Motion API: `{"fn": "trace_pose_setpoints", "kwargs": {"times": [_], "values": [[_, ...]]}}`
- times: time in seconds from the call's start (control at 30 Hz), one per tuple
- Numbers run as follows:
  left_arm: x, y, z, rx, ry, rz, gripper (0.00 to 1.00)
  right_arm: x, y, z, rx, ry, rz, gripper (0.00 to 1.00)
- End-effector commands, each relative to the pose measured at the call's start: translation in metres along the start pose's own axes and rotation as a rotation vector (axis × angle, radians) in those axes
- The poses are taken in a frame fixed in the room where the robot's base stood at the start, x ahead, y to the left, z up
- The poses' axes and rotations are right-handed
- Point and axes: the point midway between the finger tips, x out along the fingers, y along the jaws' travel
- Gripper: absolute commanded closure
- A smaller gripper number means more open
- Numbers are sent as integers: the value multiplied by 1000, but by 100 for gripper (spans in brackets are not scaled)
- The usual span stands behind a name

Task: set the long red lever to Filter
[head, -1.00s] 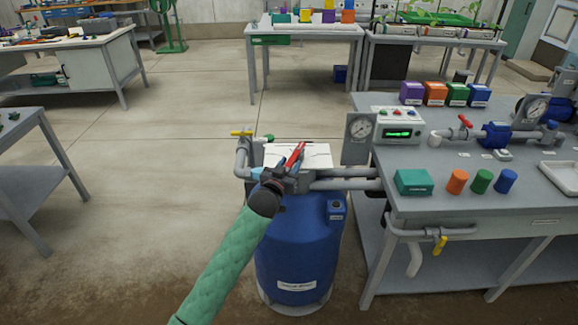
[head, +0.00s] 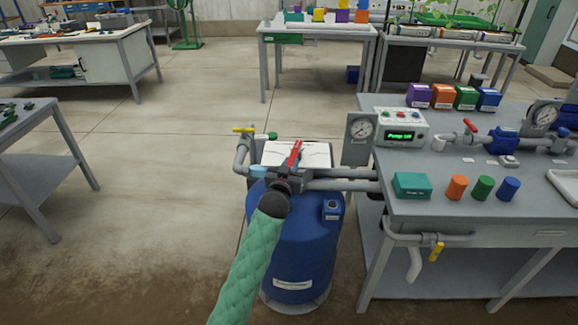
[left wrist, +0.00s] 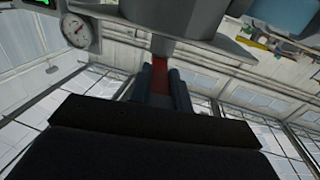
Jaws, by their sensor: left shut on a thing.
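The long red lever (head: 295,154) stands on top of the blue filter tank (head: 292,245), in front of a white label plate (head: 318,154). In the head view it points away from me, tilted slightly right. My left gripper (head: 290,171) is at the lever, partly hidden by its own wrist. In the left wrist view, the lever (left wrist: 160,76) shows as a red strip between the two dark fingers, which are shut on it. The plate's markings are too small to read, so I cannot tell which setting the lever points at. My right gripper is out of view.
Grey pipes (head: 340,184) run from the tank top to the workbench (head: 450,205) at right. A yellow-handled valve (head: 243,130) stands left of the lever. A gauge (head: 361,130) and a green-lit display box (head: 402,132) stand close by.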

Motion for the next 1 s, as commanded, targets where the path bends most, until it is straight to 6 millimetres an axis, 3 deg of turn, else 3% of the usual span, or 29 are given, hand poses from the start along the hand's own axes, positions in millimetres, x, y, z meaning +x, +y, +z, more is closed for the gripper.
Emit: {"fn": "trace_pose_setpoints", "kwargs": {"times": [0.3,0.63,0.67,0.77,1.0], "values": [[0,-2,-3,-2,1,-61,100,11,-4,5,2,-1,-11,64],[0,-2,-3,0,0,-64,100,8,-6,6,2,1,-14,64],[0,-2,-3,0,0,-64,78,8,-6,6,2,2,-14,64],[0,-2,-2,0,0,-64,58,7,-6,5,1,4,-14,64],[0,-2,-1,0,-2,-64,58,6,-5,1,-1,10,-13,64]]}}
